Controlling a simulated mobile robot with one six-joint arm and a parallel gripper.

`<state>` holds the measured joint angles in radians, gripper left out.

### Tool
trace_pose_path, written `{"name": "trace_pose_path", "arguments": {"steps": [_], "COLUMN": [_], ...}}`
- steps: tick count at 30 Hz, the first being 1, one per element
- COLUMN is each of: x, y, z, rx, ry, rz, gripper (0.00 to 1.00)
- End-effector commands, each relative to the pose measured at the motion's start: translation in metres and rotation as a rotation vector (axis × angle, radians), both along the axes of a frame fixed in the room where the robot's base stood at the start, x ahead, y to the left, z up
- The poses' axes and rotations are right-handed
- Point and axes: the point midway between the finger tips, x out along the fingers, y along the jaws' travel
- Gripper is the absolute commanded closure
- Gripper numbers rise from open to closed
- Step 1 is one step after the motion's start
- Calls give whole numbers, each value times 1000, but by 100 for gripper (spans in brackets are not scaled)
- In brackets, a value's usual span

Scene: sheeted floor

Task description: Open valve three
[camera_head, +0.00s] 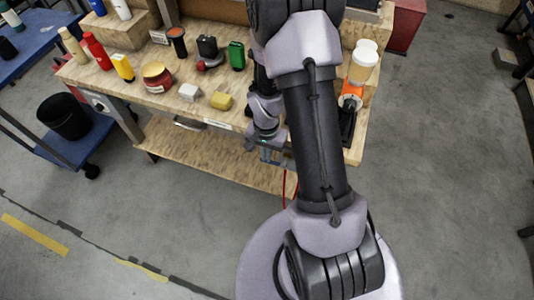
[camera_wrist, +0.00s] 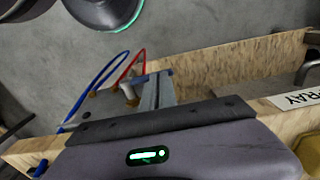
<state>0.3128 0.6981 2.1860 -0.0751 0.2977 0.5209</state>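Valve three cannot be told apart by any number I can read. In the wrist view, a blue hose (camera_wrist: 97,82) and a red hose (camera_wrist: 130,63) loop near metal fittings (camera_wrist: 129,92) at the bench's front edge. The red hose also hangs below the bench edge in the head view (camera_head: 285,184). My gripper (camera_head: 270,153) is at the front edge of the wooden workbench (camera_head: 160,104), low beside these fittings. In the wrist view, my gripper's dark body fills the bottom and hides part of the fittings. Its fingertips are not clear, so its opening and any contact cannot be told.
Bottles, jars and boxes, including a yellow block (camera_head: 222,100), stand on the bench. A blue cart with a black bin (camera_head: 64,117) stands left. The floor in front of the bench is clear at left.

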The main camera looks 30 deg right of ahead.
Motion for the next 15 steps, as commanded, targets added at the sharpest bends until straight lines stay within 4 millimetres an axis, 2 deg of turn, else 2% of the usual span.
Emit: {"name": "trace_pose_path", "arguments": {"steps": [15], "x": [6], "y": [5], "z": [-20], "rx": [0], "ry": [0], "rz": [0], "gripper": [100]}}
